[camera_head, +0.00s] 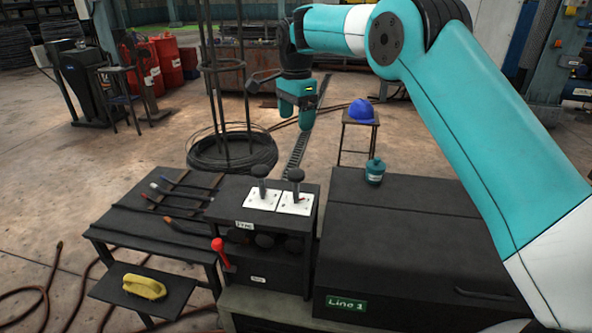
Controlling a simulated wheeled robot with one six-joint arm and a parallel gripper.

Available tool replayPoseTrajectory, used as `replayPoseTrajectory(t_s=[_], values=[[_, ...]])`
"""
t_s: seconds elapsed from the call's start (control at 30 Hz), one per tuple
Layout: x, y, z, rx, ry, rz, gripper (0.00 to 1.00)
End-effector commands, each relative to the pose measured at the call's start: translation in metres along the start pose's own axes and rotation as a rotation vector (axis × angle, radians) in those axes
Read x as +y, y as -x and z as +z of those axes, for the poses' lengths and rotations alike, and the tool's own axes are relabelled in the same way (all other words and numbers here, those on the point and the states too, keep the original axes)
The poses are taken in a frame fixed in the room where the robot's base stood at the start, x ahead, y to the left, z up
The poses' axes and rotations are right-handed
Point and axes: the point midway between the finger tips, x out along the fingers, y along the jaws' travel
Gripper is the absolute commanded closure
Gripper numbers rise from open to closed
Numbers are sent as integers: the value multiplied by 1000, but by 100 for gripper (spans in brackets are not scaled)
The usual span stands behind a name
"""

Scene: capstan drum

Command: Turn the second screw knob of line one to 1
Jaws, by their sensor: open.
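Two black-topped screw knobs stand side by side on white plates on top of a dark control box: the left knob (260,172) and the right knob (296,176). The left white plate (261,200) and the right white plate (295,205) carry marks too small to read, so I cannot tell either knob's setting. A green "Line 1" label (346,304) is on the front of the dark cabinet to the right. My teal gripper (297,120) is open and empty. It appears above and behind the knobs, apart from both, pointing down.
A red-handled lever (218,245) stands at the box's front left. A teal canister (375,172) sits on the dark cabinet (420,225). Tools lie on the left bench (130,225), with a yellow object (144,287) on its lower shelf. A blue helmet (361,111) rests on a stool behind.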

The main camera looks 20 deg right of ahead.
Motion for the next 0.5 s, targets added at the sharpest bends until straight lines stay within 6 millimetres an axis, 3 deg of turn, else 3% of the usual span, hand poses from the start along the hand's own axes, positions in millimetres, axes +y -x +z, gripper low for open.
replayPoseTrajectory(t_s=[0.5], values=[[1,-111,0,-1,4,4,20]])
